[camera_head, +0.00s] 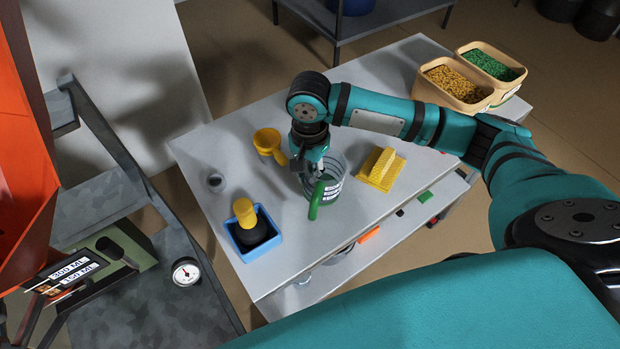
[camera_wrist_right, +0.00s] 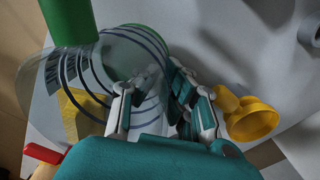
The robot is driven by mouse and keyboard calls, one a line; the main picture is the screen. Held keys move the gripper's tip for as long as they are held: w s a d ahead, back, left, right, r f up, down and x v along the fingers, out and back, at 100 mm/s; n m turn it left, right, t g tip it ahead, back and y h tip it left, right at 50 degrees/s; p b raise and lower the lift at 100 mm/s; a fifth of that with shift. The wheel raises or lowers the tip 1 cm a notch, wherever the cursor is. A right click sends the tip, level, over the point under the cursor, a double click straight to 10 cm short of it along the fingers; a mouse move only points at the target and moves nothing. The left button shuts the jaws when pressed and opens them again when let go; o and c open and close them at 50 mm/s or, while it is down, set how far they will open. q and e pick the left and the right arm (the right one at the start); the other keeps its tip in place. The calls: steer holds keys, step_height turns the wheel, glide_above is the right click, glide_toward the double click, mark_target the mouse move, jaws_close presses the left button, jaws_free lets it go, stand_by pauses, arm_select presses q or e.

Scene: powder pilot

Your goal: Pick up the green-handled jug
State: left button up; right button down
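The clear jug (camera_head: 334,166) with dark rings and a green handle (camera_head: 316,200) stands on the grey table, its handle toward the front. My right gripper (camera_head: 308,166) points down at the jug's left rear rim, partly covering it. In the right wrist view the jug (camera_wrist_right: 85,75) fills the left side, with its green handle (camera_wrist_right: 68,22) at the top. There my right gripper (camera_wrist_right: 155,95) is open. One finger overlaps the clear jug and the other is at its right edge; I cannot tell whether either touches. My left gripper is not in view.
A blue tray (camera_head: 268,246) holds a black, yellow-topped item. Tubs of yellow (camera_head: 455,82) and green (camera_head: 491,64) pellets stand at the back right.

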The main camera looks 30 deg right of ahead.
steer(key=s+d+r+b, duration=0.1)
steer(key=s+d, duration=0.1)
steer(key=s, duration=0.5)
steer(key=s+d, duration=0.3)
steer(key=s, duration=0.5)
steer(key=shift+d+r+b, duration=0.25)
steer(key=shift+r+b, duration=0.1)
steer(key=shift+r, duration=0.05)
